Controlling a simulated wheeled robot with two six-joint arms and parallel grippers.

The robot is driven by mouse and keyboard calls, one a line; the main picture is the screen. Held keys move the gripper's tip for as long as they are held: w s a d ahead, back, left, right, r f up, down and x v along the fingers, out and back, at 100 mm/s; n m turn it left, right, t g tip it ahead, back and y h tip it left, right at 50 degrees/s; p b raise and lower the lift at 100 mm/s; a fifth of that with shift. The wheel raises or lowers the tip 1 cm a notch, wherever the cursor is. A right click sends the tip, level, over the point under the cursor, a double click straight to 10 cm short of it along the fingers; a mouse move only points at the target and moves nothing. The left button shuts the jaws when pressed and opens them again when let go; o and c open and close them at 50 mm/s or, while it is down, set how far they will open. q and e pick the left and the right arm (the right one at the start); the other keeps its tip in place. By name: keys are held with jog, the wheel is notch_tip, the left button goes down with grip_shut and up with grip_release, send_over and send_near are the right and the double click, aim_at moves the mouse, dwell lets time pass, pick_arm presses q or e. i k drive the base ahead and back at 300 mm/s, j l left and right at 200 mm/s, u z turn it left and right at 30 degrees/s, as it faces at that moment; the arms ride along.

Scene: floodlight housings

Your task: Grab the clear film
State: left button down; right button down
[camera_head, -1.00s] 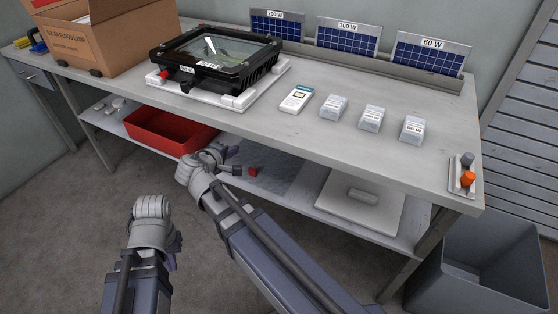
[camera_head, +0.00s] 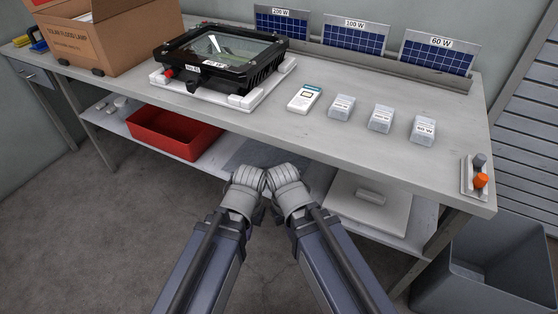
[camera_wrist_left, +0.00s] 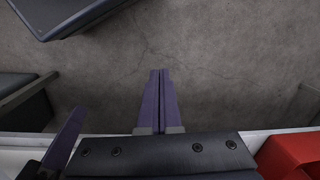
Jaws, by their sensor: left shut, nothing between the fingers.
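The floodlight housing (camera_head: 222,58) is black and lies face up on a white fixture (camera_head: 250,98) at the back left of the bench. Its front is a clear pane (camera_head: 228,46) with a bright streak; I cannot tell a clear film apart from the glass. My left gripper (camera_head: 246,184) is low in front of the bench, far from the housing. In the left wrist view its purple fingers (camera_wrist_left: 159,75) are together and empty. My right gripper (camera_head: 285,182) is right beside it in the head view, its fingers hidden there.
A cardboard box (camera_head: 95,40) stands left of the housing. A card-like device (camera_head: 304,98) and small clear packs (camera_head: 380,118) lie on the bench (camera_head: 330,145). Solar panels (camera_head: 354,37) stand behind. A red bin (camera_head: 172,133) is on the lower shelf; a grey bin (camera_head: 500,265) stands right.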

aim_at(253, 152)
jog(key=i+j, duration=0.1)
jog(key=j, duration=0.5)
jog(key=i+j, duration=0.1)
jog(key=j, duration=0.5)
jog(key=i+j, duration=0.1)
jog(key=j, duration=0.5)
jog(key=j+z, duration=0.5)
jog(key=i+l+z, duration=0.1)
jog(key=z, duration=0.95)
jog(key=i, duration=0.45)
